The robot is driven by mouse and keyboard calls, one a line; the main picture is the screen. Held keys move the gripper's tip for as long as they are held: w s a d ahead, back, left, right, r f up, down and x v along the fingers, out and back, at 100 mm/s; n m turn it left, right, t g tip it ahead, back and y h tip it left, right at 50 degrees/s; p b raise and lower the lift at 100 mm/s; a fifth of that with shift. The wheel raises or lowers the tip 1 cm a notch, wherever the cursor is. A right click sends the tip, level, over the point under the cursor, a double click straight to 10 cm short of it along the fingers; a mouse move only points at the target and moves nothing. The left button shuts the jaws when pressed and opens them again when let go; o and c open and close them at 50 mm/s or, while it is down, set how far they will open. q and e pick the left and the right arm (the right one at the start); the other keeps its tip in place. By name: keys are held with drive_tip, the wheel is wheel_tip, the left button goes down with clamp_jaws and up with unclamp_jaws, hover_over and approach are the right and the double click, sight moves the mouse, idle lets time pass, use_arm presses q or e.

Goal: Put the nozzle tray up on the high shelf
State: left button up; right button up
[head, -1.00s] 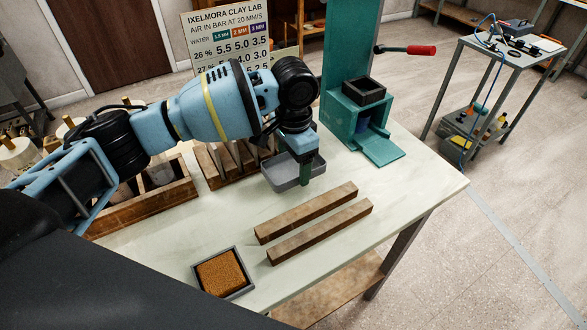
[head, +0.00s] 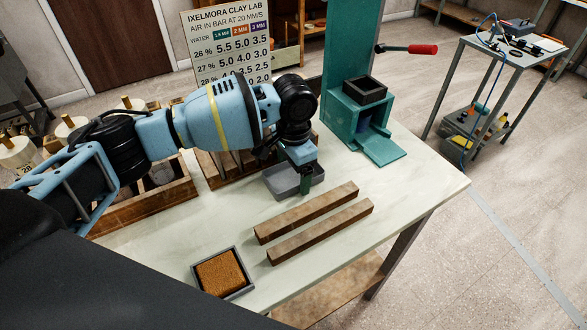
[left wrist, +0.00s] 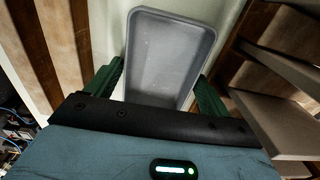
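The nozzle tray (head: 281,186) is a shallow grey rectangular tray over the middle of the workbench. In the left wrist view the tray (left wrist: 168,55) looks empty and lies between two green fingers. My left gripper (head: 306,183) points down at the tray. The fingers sit close against its two sides, and the tray has moved along with the hand. I cannot tell whether its base touches the bench. No high shelf can be made out for certain. My right gripper is not in view.
Two wooden bars (head: 318,223) lie in front of the tray. A teal press (head: 350,108) stands behind right, with wooden racks (head: 150,206) at left. A small tray of brown material (head: 222,273) is near the front edge. The bench's right side is clear.

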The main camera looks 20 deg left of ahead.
sight(294, 179)
use_arm(q)
drive_tip(key=shift+r, duration=0.15)
wheel_tip(294, 179, up, 12)
drive_tip(key=shift+p, duration=0.45)
drive_tip(key=shift+o, duration=0.3)
